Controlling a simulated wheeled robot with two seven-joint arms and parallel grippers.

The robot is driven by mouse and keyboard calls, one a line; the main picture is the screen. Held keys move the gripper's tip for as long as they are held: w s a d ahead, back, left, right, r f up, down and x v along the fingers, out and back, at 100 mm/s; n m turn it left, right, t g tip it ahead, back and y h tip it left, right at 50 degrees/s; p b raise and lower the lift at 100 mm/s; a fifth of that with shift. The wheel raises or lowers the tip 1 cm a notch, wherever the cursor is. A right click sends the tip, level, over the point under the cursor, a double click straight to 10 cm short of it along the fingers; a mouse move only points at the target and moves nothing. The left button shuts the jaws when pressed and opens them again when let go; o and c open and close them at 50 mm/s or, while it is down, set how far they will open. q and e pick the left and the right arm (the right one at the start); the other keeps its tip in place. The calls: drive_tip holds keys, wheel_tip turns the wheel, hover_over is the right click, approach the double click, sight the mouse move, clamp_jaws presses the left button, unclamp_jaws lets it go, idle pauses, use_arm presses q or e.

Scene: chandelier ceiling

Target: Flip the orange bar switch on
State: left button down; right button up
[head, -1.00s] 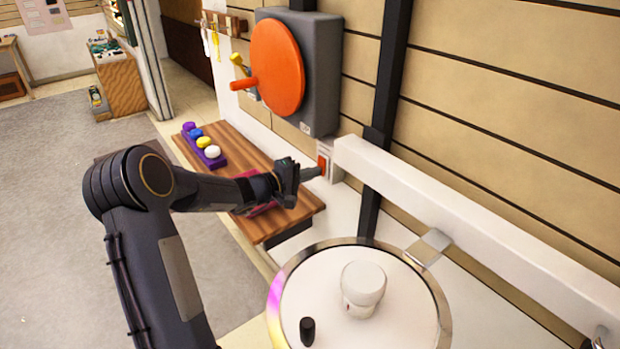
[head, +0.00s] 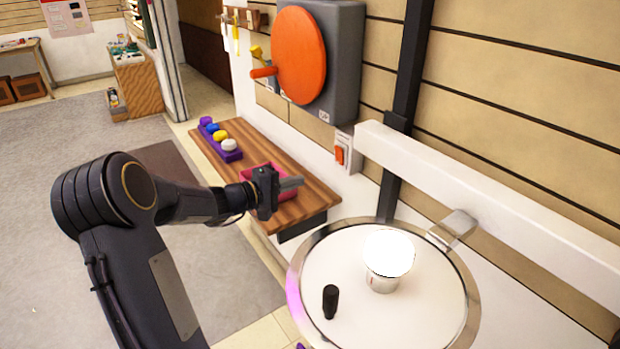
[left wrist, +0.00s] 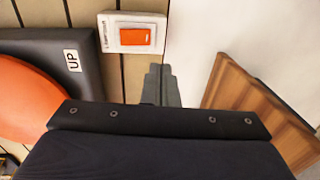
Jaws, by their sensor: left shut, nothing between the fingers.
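The orange bar switch (head: 340,155) sits in a pale plate on the wall, just left of the end of the white beam. In the left wrist view the switch (left wrist: 134,37) shows whole, above and left of the fingertips. My left gripper (head: 291,183) is shut and empty, over the wooden bench, apart from the switch and to its lower left. Its closed fingers (left wrist: 160,85) also show in the wrist view. A round lamp bulb (head: 387,253) on the white round table glows bright white. My right gripper is not in view.
A grey box with a large orange disc (head: 299,55) and handle is on the wall above. The wooden bench (head: 285,165) holds a purple rack (head: 229,154) and a pink tray (head: 252,172). The white beam (head: 480,190) and round table (head: 330,245) lie right of my arm.

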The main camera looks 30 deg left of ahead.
use_arm(q)
drive_tip(key=shift+s+a+f, duration=0.1)
drive_tip(key=shift+s+a, duration=0.15)
drive_tip(key=shift+s, duration=0.45)
drive_tip(key=shift+s+a+f, duration=0.1)
drive_tip(key=shift+s+a, duration=0.15)
drive_tip(key=shift+s, duration=0.4)
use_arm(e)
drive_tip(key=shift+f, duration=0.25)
